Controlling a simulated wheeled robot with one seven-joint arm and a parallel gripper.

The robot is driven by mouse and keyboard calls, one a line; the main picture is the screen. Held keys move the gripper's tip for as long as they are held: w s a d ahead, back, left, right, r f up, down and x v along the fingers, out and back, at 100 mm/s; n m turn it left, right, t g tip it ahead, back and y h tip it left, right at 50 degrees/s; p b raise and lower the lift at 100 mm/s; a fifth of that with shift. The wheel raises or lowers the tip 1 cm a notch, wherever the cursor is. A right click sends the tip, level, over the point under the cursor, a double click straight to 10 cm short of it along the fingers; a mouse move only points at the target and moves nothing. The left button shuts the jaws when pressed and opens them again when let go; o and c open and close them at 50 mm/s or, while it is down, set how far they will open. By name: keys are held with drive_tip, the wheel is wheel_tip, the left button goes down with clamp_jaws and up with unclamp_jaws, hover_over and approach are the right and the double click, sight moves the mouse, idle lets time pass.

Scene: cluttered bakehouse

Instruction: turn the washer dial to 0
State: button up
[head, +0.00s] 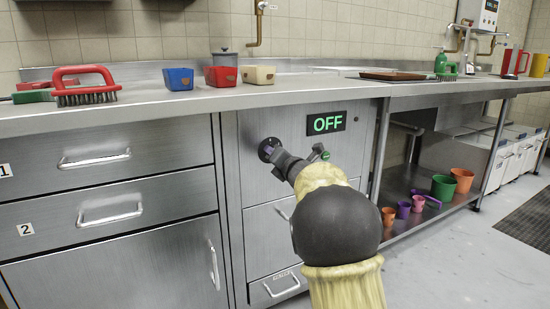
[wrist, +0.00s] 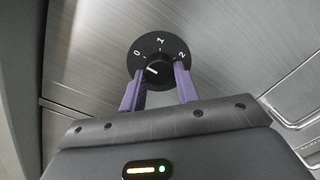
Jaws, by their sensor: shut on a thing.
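The washer's dial (head: 268,149) is a black disc on the steel front, left of a screen (head: 326,123) that reads OFF in green. In the wrist view the dial (wrist: 158,46) shows white marks 0, 1 and 2. Its centre knob carries a short white line on the left part, tilted roughly toward the 0 side; its exact setting I cannot tell. My gripper (wrist: 160,86) has its two purple fingers on either side of the knob, shut on it. In the head view my gripper (head: 278,160) reaches the dial, its fingertips hard to make out.
Above, the counter (head: 220,97) holds a red brush (head: 85,88) and several small bowls. Drawers (head: 95,155) are at left; a low shelf with pots (head: 443,187) is at right.

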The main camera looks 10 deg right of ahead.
drive_tip(key=o, duration=1)
drive_tip(key=shift+s, duration=0.1)
drive_tip(key=shift+p+v, duration=2.35)
drive_tip(key=shift+v, duration=6.25)
